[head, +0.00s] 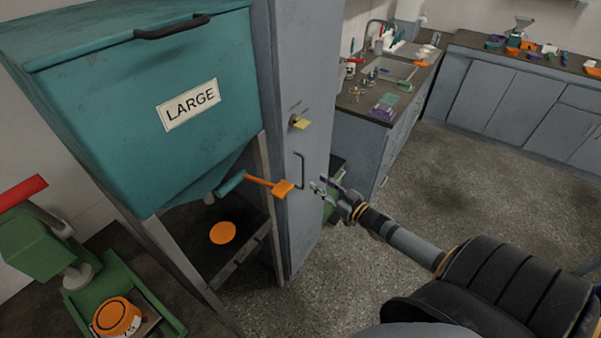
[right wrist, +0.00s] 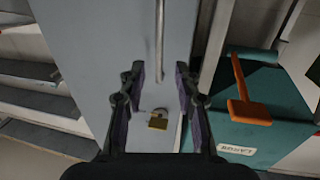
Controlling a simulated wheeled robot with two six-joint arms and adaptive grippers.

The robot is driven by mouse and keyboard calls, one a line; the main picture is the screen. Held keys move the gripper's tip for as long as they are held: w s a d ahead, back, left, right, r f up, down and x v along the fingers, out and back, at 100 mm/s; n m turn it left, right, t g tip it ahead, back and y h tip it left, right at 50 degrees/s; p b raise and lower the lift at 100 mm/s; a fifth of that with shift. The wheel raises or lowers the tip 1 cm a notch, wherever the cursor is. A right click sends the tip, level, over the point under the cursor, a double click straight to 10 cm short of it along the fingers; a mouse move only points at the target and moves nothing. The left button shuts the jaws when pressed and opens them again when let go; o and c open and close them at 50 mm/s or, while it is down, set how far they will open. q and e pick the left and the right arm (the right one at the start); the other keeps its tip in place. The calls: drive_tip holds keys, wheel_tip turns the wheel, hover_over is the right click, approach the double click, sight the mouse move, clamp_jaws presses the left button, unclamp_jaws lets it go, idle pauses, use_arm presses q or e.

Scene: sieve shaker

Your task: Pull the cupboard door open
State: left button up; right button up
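The tall grey-blue cupboard door (head: 312,220) looks shut; it also fills the middle of the right wrist view (right wrist: 120,30). Its thin dark bar handle (head: 302,168) stands upright on the door. A brass padlock (head: 299,122) is above the handle. My right gripper (head: 317,187) is just right of the handle's lower end. In the right wrist view my right gripper (right wrist: 160,68) is open, with the end of the handle (right wrist: 159,40) between its fingertips in the picture. I cannot tell whether they touch it. The padlock (right wrist: 158,119) appears nearer the palm. My left gripper is out of view.
A teal bin (head: 190,80) labelled LARGE stands left of the cupboard, with an orange-handled lever (head: 270,184) close to the door. A green device (head: 110,290) is at lower left. A counter with a sink (head: 385,70) is behind right. The floor (head: 460,190) at right is clear.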

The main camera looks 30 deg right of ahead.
drive_tip(key=w, duration=0.3)
drive_tip(key=w+a, duration=0.1)
drive_tip(key=w, duration=0.4)
drive_tip(key=shift+w+a, duration=0.3)
drive_tip(key=shift+a, duration=0.05)
drive_tip(key=shift+f, duration=0.1)
clamp_jaws()
